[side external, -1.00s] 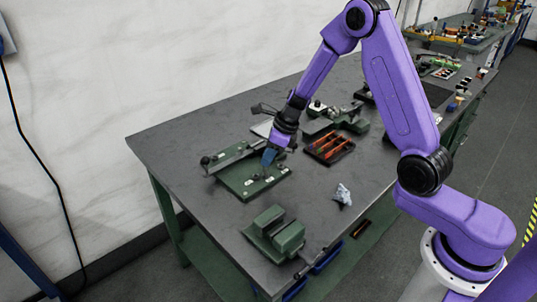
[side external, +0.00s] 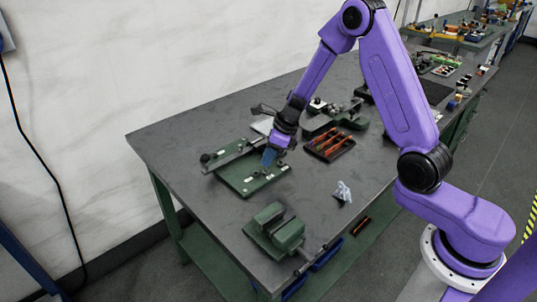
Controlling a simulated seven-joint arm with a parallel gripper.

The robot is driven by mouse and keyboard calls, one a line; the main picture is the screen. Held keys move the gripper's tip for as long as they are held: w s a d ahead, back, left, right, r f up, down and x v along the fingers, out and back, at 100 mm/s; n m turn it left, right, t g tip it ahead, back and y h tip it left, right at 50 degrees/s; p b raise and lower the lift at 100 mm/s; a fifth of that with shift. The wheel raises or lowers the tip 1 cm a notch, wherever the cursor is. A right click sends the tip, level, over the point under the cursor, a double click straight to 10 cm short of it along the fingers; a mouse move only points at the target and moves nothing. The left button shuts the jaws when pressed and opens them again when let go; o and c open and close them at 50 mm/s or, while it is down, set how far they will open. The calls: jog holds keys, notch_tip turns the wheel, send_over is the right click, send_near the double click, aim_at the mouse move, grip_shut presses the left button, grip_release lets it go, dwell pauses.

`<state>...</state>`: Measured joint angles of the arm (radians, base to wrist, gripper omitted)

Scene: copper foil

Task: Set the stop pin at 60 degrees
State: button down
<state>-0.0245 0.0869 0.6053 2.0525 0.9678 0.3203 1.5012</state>
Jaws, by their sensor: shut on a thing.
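A green plate fixture (side external: 240,186) lies on the grey workbench, with a long grey bar (side external: 232,154) along its far left edge and a dark knob at the bar's left end. Small fittings (side external: 256,175) sit on the plate. My gripper (side external: 268,157) points down over the plate's far right part, with blue fingertips close to its surface. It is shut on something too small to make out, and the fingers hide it. I cannot tell the stop pin or any angle marks apart at this size.
A green vise (side external: 274,231) stands at the front edge. A dark tray of orange-handled tools (side external: 330,145) lies right of my gripper. A crumpled grey-white piece (side external: 343,191) lies nearer the front. Another green device (side external: 343,116) stands behind. The bench's left part is clear.

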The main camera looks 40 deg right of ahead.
jog(key=shift+f, duration=0.1)
dwell(0.5)
jog(key=c, duration=1.3)
grip_release()
jog(key=shift+c, duration=0.2)
jog(key=shift+r, duration=1.45)
jog(key=o, duration=0.6)
jog(key=shift+c, duration=0.2)
jog(key=shift+r, duration=0.15)
